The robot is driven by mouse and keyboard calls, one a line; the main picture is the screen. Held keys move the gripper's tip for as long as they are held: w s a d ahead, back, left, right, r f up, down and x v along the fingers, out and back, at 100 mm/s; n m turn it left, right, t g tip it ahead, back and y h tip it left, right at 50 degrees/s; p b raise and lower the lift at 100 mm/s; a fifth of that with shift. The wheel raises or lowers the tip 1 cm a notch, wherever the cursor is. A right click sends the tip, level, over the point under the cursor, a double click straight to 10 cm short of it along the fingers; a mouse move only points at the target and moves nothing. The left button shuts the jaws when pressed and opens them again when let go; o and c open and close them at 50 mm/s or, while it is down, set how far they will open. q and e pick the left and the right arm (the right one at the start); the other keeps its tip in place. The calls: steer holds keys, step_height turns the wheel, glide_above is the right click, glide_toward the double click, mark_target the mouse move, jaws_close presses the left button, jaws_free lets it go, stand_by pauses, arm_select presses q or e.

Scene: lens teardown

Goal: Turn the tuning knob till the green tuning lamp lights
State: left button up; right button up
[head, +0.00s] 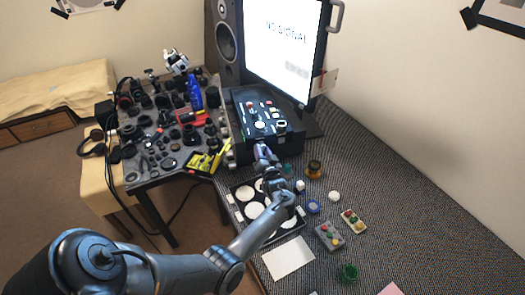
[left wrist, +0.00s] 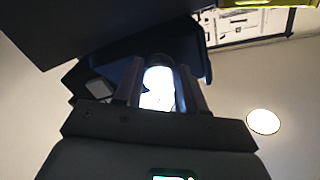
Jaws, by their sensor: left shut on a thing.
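The black control box (head: 246,148) stands on the bench below the screen, with small red and white parts on its top panel. My left gripper (head: 261,148) reaches its near edge and hides part of it. In the left wrist view the two fingers of my left gripper (left wrist: 158,92) are on either side of a bright, pale knob (left wrist: 158,80), which I take for the tuning knob. In the head view the knob is hidden by the gripper. I cannot make out a lit green lamp. My right gripper is not in view.
A monitor (head: 285,40) above the box reads "NO SIGNAL". A black tray (head: 238,217) with white discs lies under my left arm. Small jars and a grey button box (head: 329,236) stand to its right. A crowded side table (head: 150,185) is at left.

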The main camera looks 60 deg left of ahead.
arm_select(q)
steer(key=o, duration=1.1)
steer(key=shift+c, duration=0.2)
steer(key=shift+s+d, duration=0.1)
steer(key=shift+d, duration=0.4)
steer(key=p+v, duration=0.1)
steer(key=v, duration=0.9)
steer(key=shift+s+a+f, duration=0.1)
